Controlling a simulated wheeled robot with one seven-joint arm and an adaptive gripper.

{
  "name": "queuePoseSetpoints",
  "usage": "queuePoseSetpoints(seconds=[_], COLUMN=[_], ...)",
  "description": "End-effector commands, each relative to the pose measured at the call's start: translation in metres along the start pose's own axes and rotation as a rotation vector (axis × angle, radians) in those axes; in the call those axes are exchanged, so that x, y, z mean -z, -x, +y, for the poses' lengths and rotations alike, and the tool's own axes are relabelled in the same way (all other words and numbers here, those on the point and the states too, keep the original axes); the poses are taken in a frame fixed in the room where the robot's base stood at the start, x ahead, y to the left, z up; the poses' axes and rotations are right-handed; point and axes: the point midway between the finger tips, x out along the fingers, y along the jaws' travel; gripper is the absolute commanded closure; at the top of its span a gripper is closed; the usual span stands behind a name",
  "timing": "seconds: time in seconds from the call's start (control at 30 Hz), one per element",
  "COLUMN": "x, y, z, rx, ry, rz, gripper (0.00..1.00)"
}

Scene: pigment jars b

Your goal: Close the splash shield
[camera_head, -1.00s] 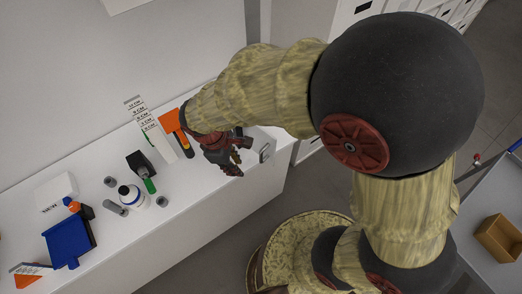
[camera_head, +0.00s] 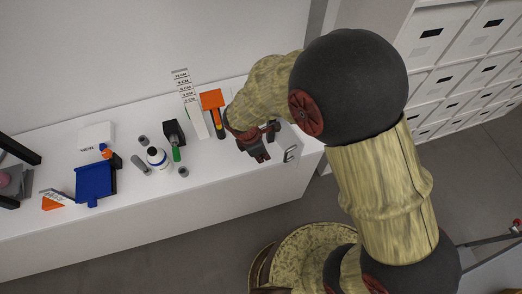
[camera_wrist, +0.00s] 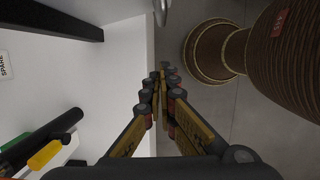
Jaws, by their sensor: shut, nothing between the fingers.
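I cannot pick out a splash shield for sure in either view. A dark frame (camera_head: 20,150) with a pink round thing (camera_head: 5,179) under it stands at the left edge of the head view, partly cut off. My gripper (camera_head: 262,158) is shut and empty over the right end of the white bench (camera_head: 235,175), well away from that frame. In the wrist view my gripper (camera_wrist: 160,85) has its fingers together, beyond the bench edge in the picture, with floor behind them. A dark bar (camera_wrist: 60,17) crosses the upper left there.
A metal handle (camera_head: 290,154) stands close right of my gripper. An orange-headed tool (camera_head: 212,100), a bottle (camera_head: 157,157), a black block (camera_head: 174,132), a blue tray (camera_head: 95,182) and a white box (camera_head: 97,134) stand on the bench. The bench's front strip is mostly clear.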

Motion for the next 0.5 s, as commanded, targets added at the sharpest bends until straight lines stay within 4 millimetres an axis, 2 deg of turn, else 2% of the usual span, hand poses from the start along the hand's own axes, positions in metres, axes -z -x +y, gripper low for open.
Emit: queuePoseSetpoints(seconds=[0.03, 0.17, 0.3, 0.5], x=[0.0, 0.0, -0.021, -0.036], y=[-0.012, -0.036, -0.04, -0.044], z=[-0.001, -0.002, -0.001, 0.0], rx=[0.004, 0.004, 0.001, 0.001], ry=[-0.001, -0.001, -0.005, -0.003], rz=[0.0, -0.001, 0.0, 0.001], gripper=[1.0, 1.0, 1.0, 1.0])
